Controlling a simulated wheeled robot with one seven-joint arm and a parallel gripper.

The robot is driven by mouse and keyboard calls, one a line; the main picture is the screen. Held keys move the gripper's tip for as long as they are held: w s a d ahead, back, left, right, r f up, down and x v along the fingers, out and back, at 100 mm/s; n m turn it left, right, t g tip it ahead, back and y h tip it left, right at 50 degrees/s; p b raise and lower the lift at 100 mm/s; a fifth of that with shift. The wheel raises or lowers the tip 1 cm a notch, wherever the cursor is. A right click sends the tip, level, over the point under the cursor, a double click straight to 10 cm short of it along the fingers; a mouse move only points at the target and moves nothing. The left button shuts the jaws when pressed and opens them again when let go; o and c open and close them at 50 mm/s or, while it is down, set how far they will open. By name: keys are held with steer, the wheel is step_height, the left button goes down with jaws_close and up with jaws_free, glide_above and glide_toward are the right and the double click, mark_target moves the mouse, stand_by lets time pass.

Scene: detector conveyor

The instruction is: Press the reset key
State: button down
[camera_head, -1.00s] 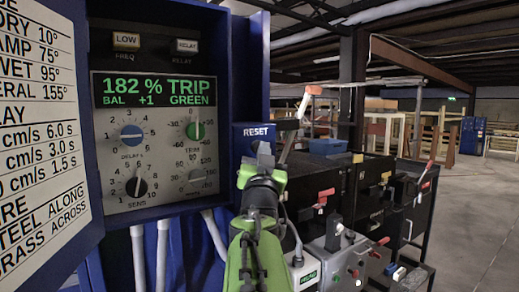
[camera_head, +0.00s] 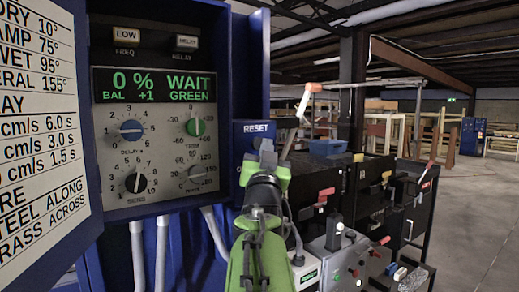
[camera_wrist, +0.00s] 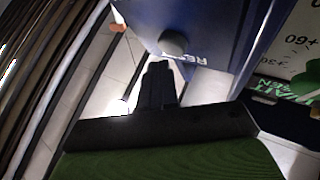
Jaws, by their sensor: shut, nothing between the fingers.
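The reset key (camera_wrist: 173,43) is a dark round button on the side of a blue housing, with part of its white label showing beside it in the wrist view. In the head view the RESET label (camera_head: 256,128) is readable on the blue housing, and my gripper largely covers the area below it. My gripper (camera_head: 267,150) is shut and empty, with its tip just below the label. In the wrist view its dark fingertips (camera_wrist: 158,70) are close to the key; I cannot tell whether they touch it. The display (camera_head: 155,86) reads 0 %, WAIT, GREEN.
The panel left of my gripper carries several knobs, including a blue one (camera_head: 131,130) and a green one (camera_head: 195,127). An open door with a white chart (camera_head: 35,120) stands at far left. A machine with levers (camera_head: 335,235) stands right. The floor at far right is clear.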

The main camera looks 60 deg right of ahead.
steer(key=shift+s, duration=0.25)
steer(key=shift+s+a+b, duration=0.4)
steer(key=shift+s+b, duration=0.05)
steer(key=shift+s, duration=0.25)
steer(key=shift+s+a+b, duration=0.4)
steer(key=shift+s+b, duration=0.05)
steer(key=shift+s, duration=0.3)
steer(key=shift+s+a+b, duration=0.4)
steer(key=shift+s+b, duration=0.05)
steer(key=shift+s, duration=0.25)
